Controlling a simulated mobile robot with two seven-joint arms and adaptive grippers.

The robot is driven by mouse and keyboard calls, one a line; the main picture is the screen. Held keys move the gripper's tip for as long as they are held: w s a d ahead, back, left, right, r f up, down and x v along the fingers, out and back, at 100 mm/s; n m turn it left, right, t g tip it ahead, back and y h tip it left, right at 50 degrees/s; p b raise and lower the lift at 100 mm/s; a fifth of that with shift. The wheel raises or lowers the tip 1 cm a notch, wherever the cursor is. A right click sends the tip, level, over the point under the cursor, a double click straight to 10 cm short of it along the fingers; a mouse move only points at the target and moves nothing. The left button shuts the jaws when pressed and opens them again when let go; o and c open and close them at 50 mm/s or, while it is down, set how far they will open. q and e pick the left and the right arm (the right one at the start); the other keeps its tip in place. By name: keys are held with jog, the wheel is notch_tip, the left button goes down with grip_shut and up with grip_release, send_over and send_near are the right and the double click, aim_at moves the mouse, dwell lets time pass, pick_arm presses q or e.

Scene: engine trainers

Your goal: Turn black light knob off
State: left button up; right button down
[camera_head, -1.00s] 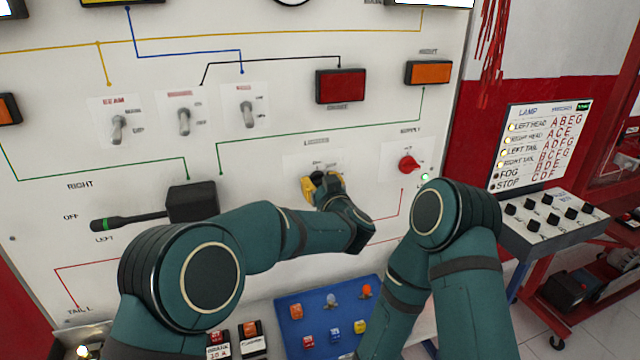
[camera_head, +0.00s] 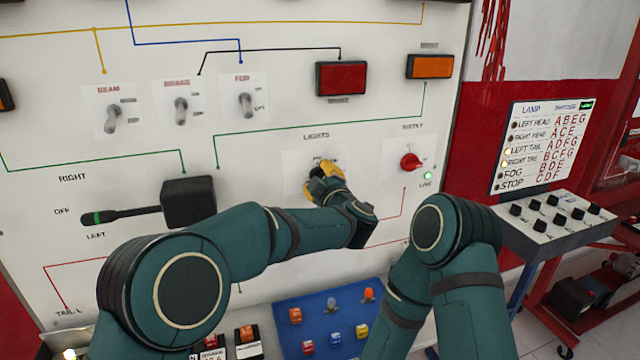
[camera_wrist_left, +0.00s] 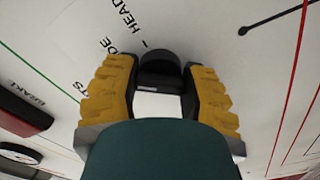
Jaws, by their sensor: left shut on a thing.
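The black light knob (camera_wrist_left: 160,68) sits on the white panel under the word "LIGHTS". In the left wrist view it stands between the two yellow finger pads of my left gripper (camera_wrist_left: 158,100), with part of the printed scale "HEAD" and "SIDE" beside it. In the head view my left gripper (camera_head: 324,184) is at the panel, shut around the knob, which it mostly hides. The exact knob angle is hard to read. My right arm shows at the lower right, but its gripper is out of view.
A red supply knob (camera_head: 411,161) with a green light is just right. A black lever (camera_head: 120,215) and toggle switches (camera_head: 181,110) are left and above. On the lamp board (camera_head: 541,146), the left tail and right tail lights glow; the two head lights are dark.

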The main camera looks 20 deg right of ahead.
pick_arm(q)
jog(key=n, duration=0.3)
jog(key=shift+n, duration=0.3)
jog(key=shift+r+n, duration=0.1)
jog(key=shift+n, duration=1.7)
jog(key=o, duration=1.2)
jog(key=shift+w, duration=0.1)
jog(key=s, duration=0.7)
jog(key=shift+s+d, duration=0.15)
jog(key=shift+s, duration=0.15)
